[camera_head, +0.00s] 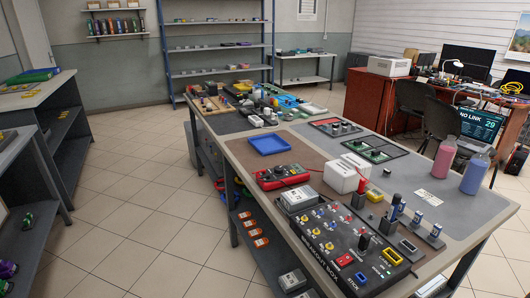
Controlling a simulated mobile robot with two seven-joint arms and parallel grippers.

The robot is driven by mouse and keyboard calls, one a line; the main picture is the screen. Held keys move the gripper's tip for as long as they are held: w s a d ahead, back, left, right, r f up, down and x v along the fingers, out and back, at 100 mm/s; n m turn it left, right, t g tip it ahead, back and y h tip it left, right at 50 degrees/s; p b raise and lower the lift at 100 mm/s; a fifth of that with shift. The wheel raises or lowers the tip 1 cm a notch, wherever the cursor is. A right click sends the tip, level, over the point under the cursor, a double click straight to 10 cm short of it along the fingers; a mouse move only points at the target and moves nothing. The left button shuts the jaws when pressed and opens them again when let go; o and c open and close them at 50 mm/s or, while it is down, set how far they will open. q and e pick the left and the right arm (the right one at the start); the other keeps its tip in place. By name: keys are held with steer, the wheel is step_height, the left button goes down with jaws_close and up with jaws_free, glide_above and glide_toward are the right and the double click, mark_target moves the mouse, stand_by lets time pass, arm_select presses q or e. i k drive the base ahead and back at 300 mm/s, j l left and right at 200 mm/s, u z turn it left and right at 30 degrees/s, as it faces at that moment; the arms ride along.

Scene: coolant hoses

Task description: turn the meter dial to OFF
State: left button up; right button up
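A red meter (284,177) lies on the near workbench, left of the middle, behind the black breakout box. It has a dark face with a round dial, but the dial's pointer and markings are too small to read. A red lead runs from its right side toward two white blocks. Neither my left nor my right gripper is in view, and nothing of mine touches the meter.
The black breakout box (348,235) with coloured jacks fills the bench front. White blocks (345,173) stand right of the meter, a blue tray (269,144) behind it. Pink (444,160) and blue (474,174) bottles stand at right. Tiled floor (150,215) left of the bench is clear.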

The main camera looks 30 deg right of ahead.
mark_target(278, 171)
steer(key=i+j+z, duration=0.1)
steer(key=i+z, duration=0.35)
steer(key=i+j+z, duration=0.2)
steer(key=i+z, duration=0.25)
steer(key=i+j+z, duration=0.3)
steer(key=z, duration=0.15)
